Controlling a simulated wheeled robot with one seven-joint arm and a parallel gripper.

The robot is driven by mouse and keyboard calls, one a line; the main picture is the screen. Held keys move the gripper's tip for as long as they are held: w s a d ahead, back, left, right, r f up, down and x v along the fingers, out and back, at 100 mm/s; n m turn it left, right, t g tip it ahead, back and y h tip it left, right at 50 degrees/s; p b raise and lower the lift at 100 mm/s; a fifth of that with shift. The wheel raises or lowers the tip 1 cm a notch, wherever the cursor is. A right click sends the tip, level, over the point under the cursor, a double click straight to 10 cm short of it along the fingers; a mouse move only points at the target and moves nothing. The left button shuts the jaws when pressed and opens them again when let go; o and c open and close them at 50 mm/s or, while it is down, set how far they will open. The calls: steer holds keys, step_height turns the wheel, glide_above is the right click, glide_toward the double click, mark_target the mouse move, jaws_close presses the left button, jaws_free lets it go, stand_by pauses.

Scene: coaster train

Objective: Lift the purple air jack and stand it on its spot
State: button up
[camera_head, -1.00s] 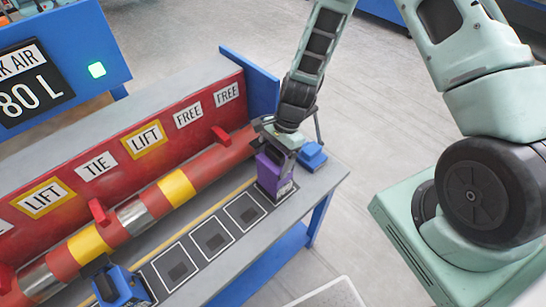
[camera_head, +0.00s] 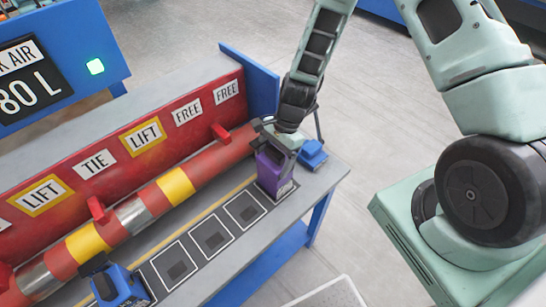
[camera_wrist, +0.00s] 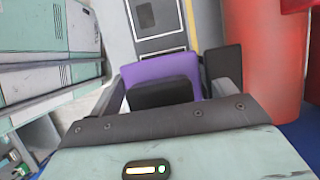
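The purple air jack (camera_head: 271,172) stands upright at the right end of the dark strip on the bench. My gripper (camera_head: 285,140) is right over its top and hides part of it. In the wrist view the purple jack (camera_wrist: 188,72) with a black block (camera_wrist: 160,93) lies between my two widely spread fingers (camera_wrist: 168,92). A narrow gap seems to show beside the right finger, so the gripper looks open around the jack. Yellow-framed LIFT signs (camera_head: 142,137) mark the red panel, and yellow bands (camera_head: 176,187) mark the red pipe.
A blue jack (camera_head: 118,288) stands at the strip's left end, close to the pipe. A small blue object (camera_head: 313,153) sits just right of the purple jack. Outlined squares (camera_head: 211,234) on the strip are empty. The red pipe (camera_head: 212,165) runs along the panel behind the strip.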

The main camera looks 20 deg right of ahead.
steer(key=shift+o, duration=1.4)
steer(key=b+v, duration=0.3)
steer(key=v, duration=1.5)
steer(key=s+a+n+h+b, duration=0.1)
steer(key=s+a+n+b, duration=0.1)
steer(key=s+a+n, duration=0.2)
steer(key=s+a+r+n+t+h+b, duration=0.1)
steer(key=s+a+n, duration=0.3)
steer(key=s+n, duration=0.6)
steer(key=s+a+r+n+h+b, duration=0.1)
steer(key=s+a+n+b, duration=0.1)
steer(key=s+a+n, duration=0.3)
steer(key=s+n, duration=0.3)
steer(key=shift+r+h+b, duration=0.15)
steer(key=shift+h+b, duration=0.25)
steer(key=shift+s, duration=0.1)
